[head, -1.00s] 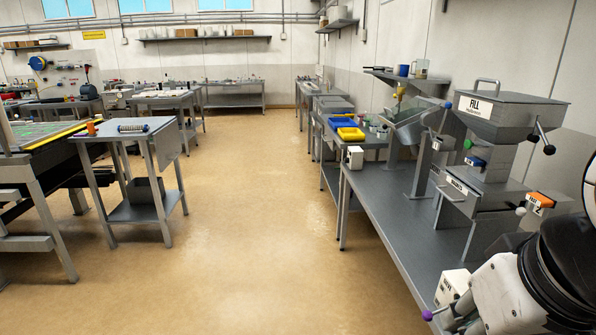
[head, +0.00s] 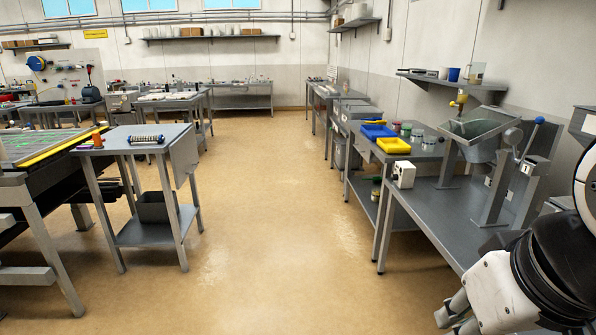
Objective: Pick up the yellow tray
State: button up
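The yellow tray (head: 393,146) is a small open bin. It sits near the front left corner of a grey workbench (head: 424,157) on the right side of the head view. A blue tray (head: 377,131) lies right behind it, close to or touching it. Part of my white and black arm shows at the lower right, well short of the yellow tray.
Several small jars (head: 406,130) stand right of the trays. A white box (head: 403,174) sits on the nearer bench (head: 440,210), beside a tilted grey hopper (head: 474,130). A small table (head: 140,141) stands on the left. The floor aisle (head: 270,220) between is clear.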

aim_at(393, 146)
jog(key=i, duration=1.85)
jog(key=i+l, duration=0.4)
jog(key=i, duration=0.2)
jog(key=i+l, duration=0.4)
jog(key=i, duration=0.25)
jog(key=i+l+u, duration=0.1)
jog(key=i+l, duration=0.3)
jog(key=i, duration=0.2)
jog(key=i+l, duration=0.3)
jog(key=l, duration=0.1)
